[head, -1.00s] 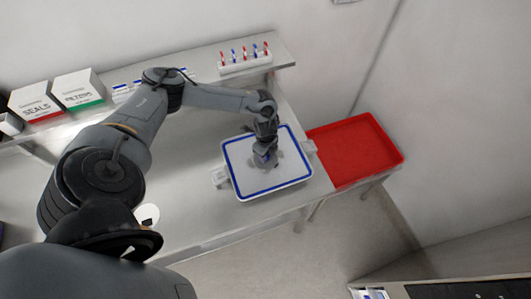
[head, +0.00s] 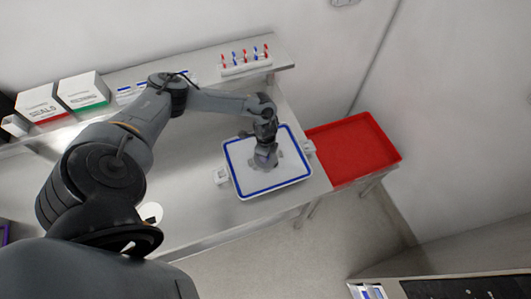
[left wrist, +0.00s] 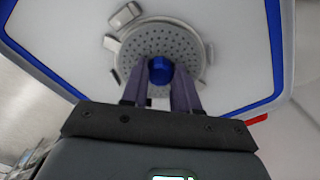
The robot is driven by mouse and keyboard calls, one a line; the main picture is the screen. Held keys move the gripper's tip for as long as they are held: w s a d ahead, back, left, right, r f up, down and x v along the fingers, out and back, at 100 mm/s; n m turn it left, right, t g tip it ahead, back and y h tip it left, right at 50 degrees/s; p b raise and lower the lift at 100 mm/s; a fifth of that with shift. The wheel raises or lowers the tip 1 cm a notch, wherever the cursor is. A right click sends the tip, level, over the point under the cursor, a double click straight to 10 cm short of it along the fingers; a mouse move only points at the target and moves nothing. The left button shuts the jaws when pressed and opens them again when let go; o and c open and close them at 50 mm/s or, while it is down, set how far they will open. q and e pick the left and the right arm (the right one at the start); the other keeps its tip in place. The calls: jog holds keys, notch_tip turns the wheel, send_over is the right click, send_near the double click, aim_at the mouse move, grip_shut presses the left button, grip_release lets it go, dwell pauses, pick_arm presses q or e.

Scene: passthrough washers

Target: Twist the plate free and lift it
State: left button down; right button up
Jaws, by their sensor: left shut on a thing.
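The plate (left wrist: 160,38) is a round grey disc full of small holes, with a blue knob (left wrist: 160,69) at its middle. It is set in a white square panel with a blue border (head: 298,172), at the right end of the bench. Small grey tabs sit around the disc's edge in the left wrist view. My left gripper (head: 265,160) reaches down over the panel's middle, its fingers on both sides of the knob and shut on it. In the head view the gripper hides most of the disc. I cannot tell whether the disc is seated or raised. My right gripper is not in view.
A red tray (head: 352,150) is right of the panel. White blocks flank the panel, one at the left (head: 221,176). A shelf behind holds a rack (head: 246,66) of red and blue items and white boxes (head: 84,90). The bench left of the panel is mostly clear.

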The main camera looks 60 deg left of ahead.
pick_arm(q)
jog(key=shift+r+n+p, duration=0.1)
jog(key=shift+n+p, duration=0.75)
jog(key=shift+n, duration=0.05)
jog(key=shift+n, duration=0.3)
jog(key=shift+r+p, duration=0.1)
jog(key=shift+p, duration=0.3)
jog(key=shift+r, duration=0.1)
jog(key=shift+r+p, duration=1.75)
jog(key=shift+p, duration=0.2)
jog(key=shift+r+p, duration=1.4)
jog(key=shift+p, duration=0.05)
jog(key=shift+r, duration=0.1)
